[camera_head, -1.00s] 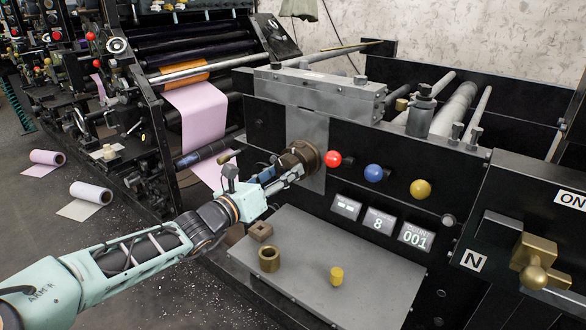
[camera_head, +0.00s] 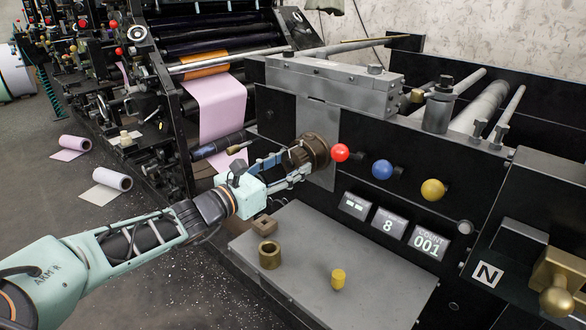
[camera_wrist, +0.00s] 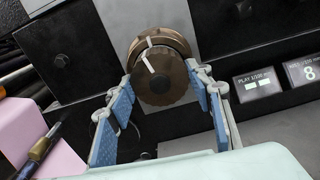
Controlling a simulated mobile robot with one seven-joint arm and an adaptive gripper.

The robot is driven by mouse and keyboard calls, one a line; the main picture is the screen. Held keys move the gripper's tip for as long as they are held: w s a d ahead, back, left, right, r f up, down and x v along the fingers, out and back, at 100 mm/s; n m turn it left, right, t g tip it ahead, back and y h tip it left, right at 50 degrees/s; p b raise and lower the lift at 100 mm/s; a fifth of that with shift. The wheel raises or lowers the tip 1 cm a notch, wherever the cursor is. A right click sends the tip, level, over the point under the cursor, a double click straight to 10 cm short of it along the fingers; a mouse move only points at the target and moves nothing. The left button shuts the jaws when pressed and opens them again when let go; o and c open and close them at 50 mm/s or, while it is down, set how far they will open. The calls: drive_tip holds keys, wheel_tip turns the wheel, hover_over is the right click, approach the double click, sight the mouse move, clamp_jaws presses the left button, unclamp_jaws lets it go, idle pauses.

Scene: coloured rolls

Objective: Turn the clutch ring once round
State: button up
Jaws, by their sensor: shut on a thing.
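The clutch ring (camera_wrist: 160,72) is a dark brown, ribbed ring on a grey plate of the machine's black front panel. White marks show on its face and on the collar behind it, almost in line. In the head view the clutch ring (camera_head: 317,150) is at the end of my arm, left of the red knob. My gripper (camera_wrist: 166,87) is shut on the ring, with a blue-padded finger on each side of it. In the head view my gripper (camera_head: 293,165) reaches the ring from the left and partly hides it.
Red (camera_head: 340,152), blue (camera_head: 382,169) and yellow (camera_head: 433,190) knobs stick out right of the ring. Small displays (camera_head: 388,222) sit below them.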

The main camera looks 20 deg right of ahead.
drive_tip(key=shift+r+m+b, duration=0.25)
drive_tip(key=shift+m+b, duration=0.25)
drive_tip(key=shift+m, duration=0.4)
drive_tip(key=o, duration=1.7)
drive_tip(key=shift+f, duration=0.15)
drive_tip(key=shift+s+a, duration=0.15)
drive_tip(key=shift+a, duration=0.35)
drive_tip(key=v, duration=1.1)
drive_tip(key=shift+d, duration=0.1)
